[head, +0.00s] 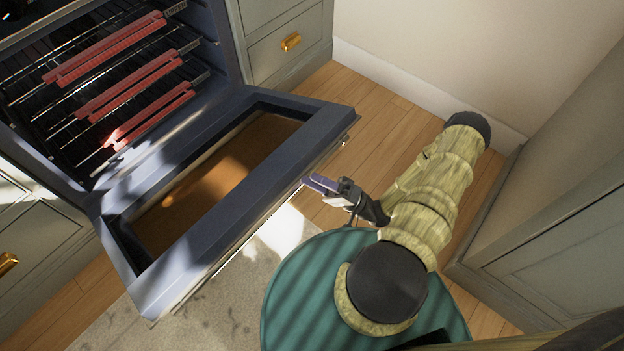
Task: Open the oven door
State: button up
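The oven door (262,99) is folded down and out, lying roughly flat, with its glass pane facing up. The oven cavity (60,105) is open behind it, and its racks with red front strips (130,85) show inside. The door's handle bar (245,238) runs along its outer front edge. My gripper (318,184) is just beyond the right part of that edge, close to the door. I cannot tell if it touches the door. Its fingers are small and seen edge-on, so their opening is unclear.
Drawers with brass pulls (290,42) stand right of the oven, and another cabinet (35,255) is at the left. A grey cabinet (560,240) and a pale wall (440,50) close in the right side. Wood floor (385,120) and a rug (225,310) lie between.

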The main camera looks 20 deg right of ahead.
jog(key=s+d+f+b, duration=0.4)
jog(key=d+f+b, duration=0.6)
jog(key=f, duration=0.2)
jog(key=shift+s, duration=0.15)
dwell(1.7)
jog(key=shift+d+f, duration=0.1)
dwell(0.6)
